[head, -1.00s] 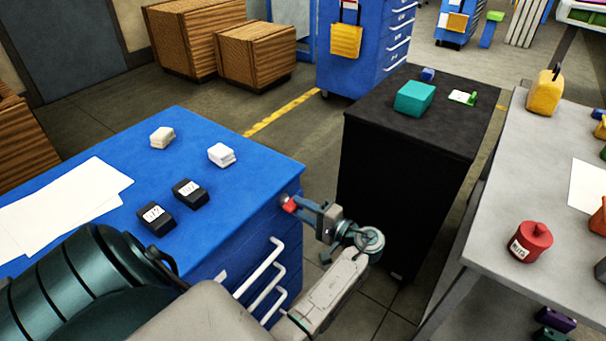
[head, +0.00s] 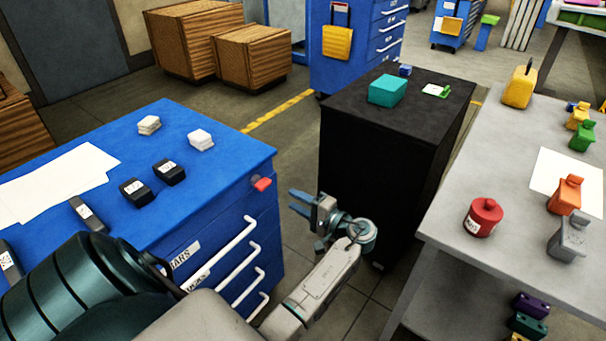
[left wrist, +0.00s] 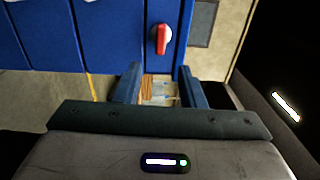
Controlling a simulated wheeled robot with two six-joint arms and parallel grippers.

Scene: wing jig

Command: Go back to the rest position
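My left gripper (head: 299,204) is in front of the black cabinet's left side, to the right of the blue drawer cabinet (head: 217,172). Its two blue fingers are spread, with nothing between them. A red knob (head: 262,184) sits at the upper right corner of the blue cabinet, a short way from the fingertips. In the left wrist view the open fingers (left wrist: 158,86) show below the red knob (left wrist: 161,38), which has a pale part beside it. My right gripper is in neither view.
A black cabinet (head: 350,150) stands behind my gripper with a teal box (head: 388,90) on top. A grey table (head: 450,215) at right holds a red canister (head: 483,217) and other coloured items. Black blocks (head: 136,193) lie on the blue cabinet. Floor shows between the cabinets.

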